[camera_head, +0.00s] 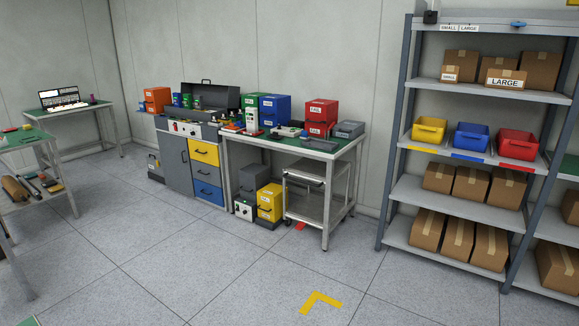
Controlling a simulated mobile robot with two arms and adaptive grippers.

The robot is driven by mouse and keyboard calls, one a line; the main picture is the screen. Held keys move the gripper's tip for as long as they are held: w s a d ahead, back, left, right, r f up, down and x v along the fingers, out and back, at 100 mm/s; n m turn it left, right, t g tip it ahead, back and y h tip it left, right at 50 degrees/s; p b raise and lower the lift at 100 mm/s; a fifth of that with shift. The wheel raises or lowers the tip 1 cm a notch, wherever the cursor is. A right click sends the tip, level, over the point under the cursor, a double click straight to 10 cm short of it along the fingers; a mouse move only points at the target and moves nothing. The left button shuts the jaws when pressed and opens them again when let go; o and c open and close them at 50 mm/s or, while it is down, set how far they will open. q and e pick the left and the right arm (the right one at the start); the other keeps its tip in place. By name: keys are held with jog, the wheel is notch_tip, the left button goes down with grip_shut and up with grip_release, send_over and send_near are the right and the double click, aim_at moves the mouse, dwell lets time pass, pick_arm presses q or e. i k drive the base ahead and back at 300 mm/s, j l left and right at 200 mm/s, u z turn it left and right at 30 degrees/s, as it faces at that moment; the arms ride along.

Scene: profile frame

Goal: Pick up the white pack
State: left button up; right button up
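I cannot clearly make out a white pack. A small white-and-green upright item (252,119) stands on the green-topped workbench (345,149) at the back wall, and a white box (244,210) with dark marks sits on the floor under its left end. I cannot tell whether either is the pack. Neither of my grippers shows in this view.
Shelving (392,150) on the right holds cartons and a yellow bin (429,131), a blue bin (471,137) and a red bin (518,144). A grey cabinet (172,156) adjoins the bench. Another green table (22,139) stands left. The middle floor is clear around a yellow mark (318,301).

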aim_at(251, 112)
jog(key=i+l, duration=0.35)
jog(key=i, duration=0.25)
jog(key=i+l+u, duration=0.1)
jog(key=i+l, duration=0.25)
jog(key=i, duration=0.25)
jog(key=i+l, duration=0.35)
jog(key=i, duration=0.25)
jog(key=i+u, duration=0.25)
jog(key=i, duration=0.3)
jog(key=i+u, duration=0.2)
jog(key=i, duration=0.4)
jog(key=i+l+u, duration=0.1)
jog(key=i+u, duration=0.15)
jog(key=i, duration=0.3)
jog(key=i+l+u, duration=0.25)
jog(key=i, duration=0.3)
